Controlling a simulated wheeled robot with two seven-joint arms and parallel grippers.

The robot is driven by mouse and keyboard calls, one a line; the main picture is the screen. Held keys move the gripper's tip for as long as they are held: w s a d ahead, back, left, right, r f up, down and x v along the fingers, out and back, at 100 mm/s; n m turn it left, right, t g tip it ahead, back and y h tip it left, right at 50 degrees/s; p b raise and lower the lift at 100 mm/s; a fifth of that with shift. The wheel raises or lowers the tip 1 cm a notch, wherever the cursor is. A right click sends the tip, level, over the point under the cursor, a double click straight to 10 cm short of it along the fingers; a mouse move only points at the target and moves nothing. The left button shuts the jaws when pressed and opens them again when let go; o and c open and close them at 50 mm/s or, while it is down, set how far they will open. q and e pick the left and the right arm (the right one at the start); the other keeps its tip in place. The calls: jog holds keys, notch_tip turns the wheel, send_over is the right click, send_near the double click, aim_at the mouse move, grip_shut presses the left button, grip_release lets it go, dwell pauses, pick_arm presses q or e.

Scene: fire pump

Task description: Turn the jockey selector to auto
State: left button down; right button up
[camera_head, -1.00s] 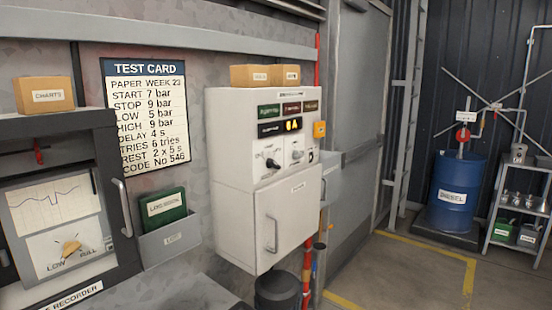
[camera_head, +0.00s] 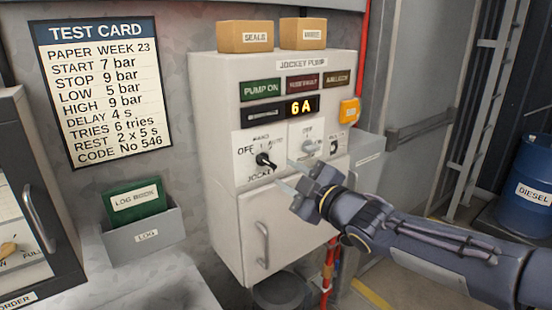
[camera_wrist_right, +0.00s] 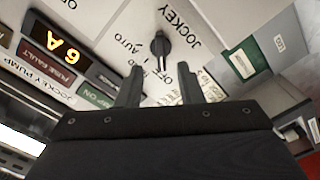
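The jockey selector (camera_head: 264,160) is a small black lever knob on the white jockey pump panel (camera_head: 222,130), with OFF, HAND and AUTO printed around it. In the right wrist view the selector (camera_wrist_right: 161,48) lies just beyond the fingertips, roughly centred between them. I cannot tell for sure which label it points at. My right gripper (camera_head: 290,176) is open and empty, at the lower right of the selector and apart from it. Its two fingers (camera_wrist_right: 159,84) show spread in the wrist view. My left gripper is not in view.
A second selector (camera_head: 310,147) sits right of the jockey one. The display (camera_head: 301,107) reads 6 A. A yellow box (camera_head: 349,112) is on the cabinet's right side. The cabinet door handle (camera_head: 263,244) sticks out below. A log book tray (camera_head: 146,236) hangs at left.

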aim_at(270, 165)
jog(key=p+x, duration=0.1)
jog(key=x, duration=0.6)
jog(key=shift+s, duration=0.1)
grip_shut()
